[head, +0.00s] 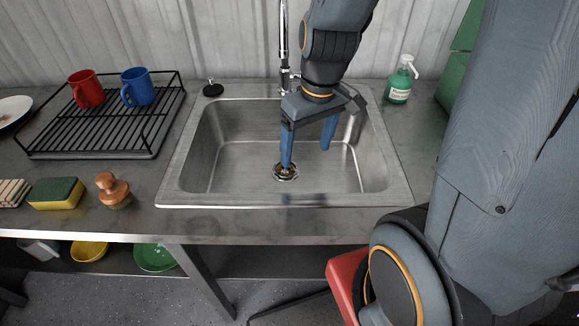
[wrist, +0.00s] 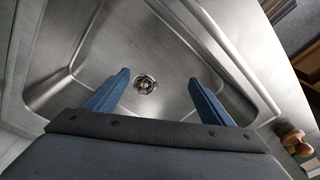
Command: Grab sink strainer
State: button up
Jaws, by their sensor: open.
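The sink strainer (head: 287,176) sits in the drain at the bottom of the steel sink (head: 225,150). It is a small round metal piece with a brassy middle. In the wrist view the strainer (wrist: 146,85) shows ahead of and between the two blue fingers, nearer the left one. My gripper (head: 305,158) is inside the basin, pointing down, open and empty. In the head view its left fingertip overlaps the strainer's back edge; the wrist view (wrist: 159,77) shows no contact. The exact height above the strainer is hard to tell.
The faucet (head: 283,45) stands behind my arm. A black knobbed piece (head: 213,89) lies on the sink's back left corner. A green soap bottle (head: 399,82) stands at right. A dish rack (head: 100,125) with two mugs, a sponge (head: 56,194) and a brush (head: 113,190) are left.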

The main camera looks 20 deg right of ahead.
jog(key=w+d+f+n+y+b, duration=0.3)
jog(key=w+f+n+b, duration=0.4)
jog(key=w+f+n, duration=0.55)
jog(key=shift+m+y, duration=0.3)
jog(key=shift+m, duration=0.25)
jog(key=shift+w+a+r+p+x, duration=0.1)
jog(key=shift+w+p+x, duration=0.2)
jog(key=shift+x, duration=1)
jog(key=shift+w+a+r+p+x, duration=0.15)
jog(key=shift+w+p+x, duration=0.1)
jog(key=shift+x, duration=1.1)
jog(key=shift+w+a+f+p+x, duration=0.15)
jog(key=shift+p+x, duration=0.15)
jog(key=shift+x, duration=1)
jog(key=shift+r, duration=0.1)
jog(key=c, duration=1.1)
jog(key=shift+c, duration=0.2)
